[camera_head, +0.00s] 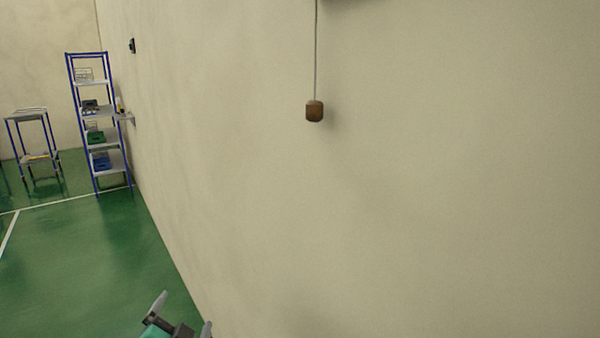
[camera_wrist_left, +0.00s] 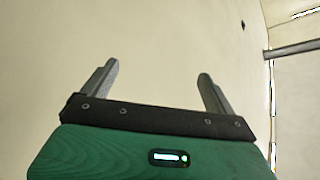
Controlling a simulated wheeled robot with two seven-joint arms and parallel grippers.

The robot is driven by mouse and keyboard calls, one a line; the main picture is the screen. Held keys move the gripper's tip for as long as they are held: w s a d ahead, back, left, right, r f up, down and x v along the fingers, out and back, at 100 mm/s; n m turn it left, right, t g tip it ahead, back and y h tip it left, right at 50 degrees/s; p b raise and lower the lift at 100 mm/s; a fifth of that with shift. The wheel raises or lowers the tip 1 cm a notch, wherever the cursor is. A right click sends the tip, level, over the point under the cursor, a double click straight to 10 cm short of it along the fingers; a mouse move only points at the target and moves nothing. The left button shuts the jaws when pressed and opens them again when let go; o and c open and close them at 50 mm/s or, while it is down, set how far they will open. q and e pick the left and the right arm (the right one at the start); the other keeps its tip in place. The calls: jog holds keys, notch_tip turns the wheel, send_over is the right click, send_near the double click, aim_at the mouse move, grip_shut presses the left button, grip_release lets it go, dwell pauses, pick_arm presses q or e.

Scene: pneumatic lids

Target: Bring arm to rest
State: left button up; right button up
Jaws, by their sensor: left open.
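My left gripper (camera_head: 183,308) shows at the bottom of the head view, low beside the beige wall. In the left wrist view its two grey fingers (camera_wrist_left: 160,85) stand wide apart with nothing between them. The gripper is open and empty, and the wall (camera_wrist_left: 150,40) fills most of the background there. My right gripper is in neither view.
The beige wall (camera_head: 450,200) takes up most of the head view. A brown wooden pull handle (camera_head: 314,111) hangs on a cord in front of it. A blue-framed shelf (camera_head: 93,111) and a smaller stand (camera_head: 35,157) are far left. The green floor (camera_head: 90,260) is clear nearby.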

pick_arm(q)
jog(key=s+f+n+g, duration=0.3)
jog(key=s+f+g, duration=0.3)
jog(key=s+f, duration=0.65)
jog(key=s+f+n+g+h, duration=0.1)
jog(key=s+f+g, duration=0.35)
jog(key=s, duration=0.35)
jog(key=s+f+n+g+h, duration=0.1)
jog(key=s+f+n+g, duration=0.15)
jog(key=s+f, duration=0.5)
notch_tip(320, 180, down, 31)
jog(key=s+g, duration=0.1)
jog(key=s, duration=0.1)
jog(key=s+a+f+m+g, duration=0.1)
jog(key=s+a+f, duration=0.2)
jog(key=s+f, duration=1.5)
jog(key=shift+s+f+g+y, duration=0.15)
jog(key=shift+s+g+y, duration=0.15)
